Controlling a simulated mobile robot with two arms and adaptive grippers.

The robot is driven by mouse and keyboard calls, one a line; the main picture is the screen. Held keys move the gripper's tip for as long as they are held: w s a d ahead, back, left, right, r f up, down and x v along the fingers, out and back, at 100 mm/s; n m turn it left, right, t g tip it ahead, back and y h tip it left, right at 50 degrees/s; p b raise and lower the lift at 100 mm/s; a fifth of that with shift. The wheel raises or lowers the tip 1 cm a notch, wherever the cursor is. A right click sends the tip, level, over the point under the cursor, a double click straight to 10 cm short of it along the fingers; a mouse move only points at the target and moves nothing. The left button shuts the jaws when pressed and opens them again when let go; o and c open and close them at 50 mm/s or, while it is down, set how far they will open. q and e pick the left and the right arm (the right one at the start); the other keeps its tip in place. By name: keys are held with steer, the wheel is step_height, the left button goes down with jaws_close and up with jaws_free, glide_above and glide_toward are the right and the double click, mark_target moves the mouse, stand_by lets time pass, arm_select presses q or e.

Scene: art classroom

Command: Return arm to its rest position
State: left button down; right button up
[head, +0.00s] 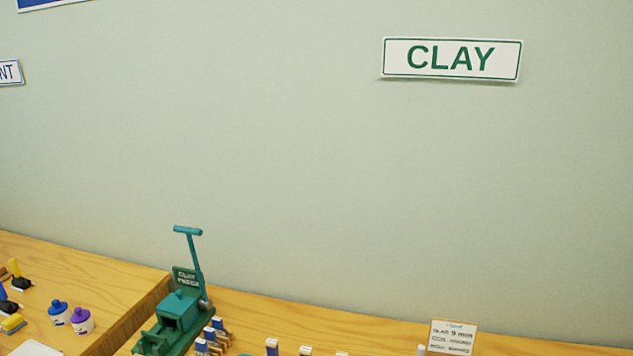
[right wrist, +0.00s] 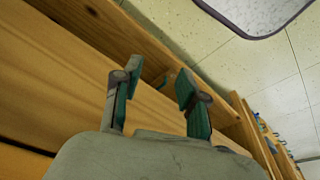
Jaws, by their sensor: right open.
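My right gripper (right wrist: 155,92) shows in the right wrist view with its two fingers spread apart and nothing between them. Wooden boards, seemingly of a bench or shelf (right wrist: 60,75), lie behind and beside the fingers; I cannot tell whether they touch. Neither gripper shows in the head view, and my left gripper is in no view.
In the head view a wooden counter (head: 285,312) runs along the wall. It holds a green clay press (head: 180,318), white bottles with blue and purple caps (head: 82,321), and a small card (head: 453,337). A CLAY sign (head: 451,59) hangs above. Pale floor tiles (right wrist: 225,65) show in the wrist view.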

steer(key=s+d+f+g+b, duration=0.1)
steer(key=s+d+f+b, duration=0.2)
steer(key=s+f, duration=1.3)
step_height(320, 180, down, 5)
steer(key=shift+s+r+b, duration=0.15)
steer(key=shift+s+b, duration=0.15)
steer(key=shift+b, duration=0.2)
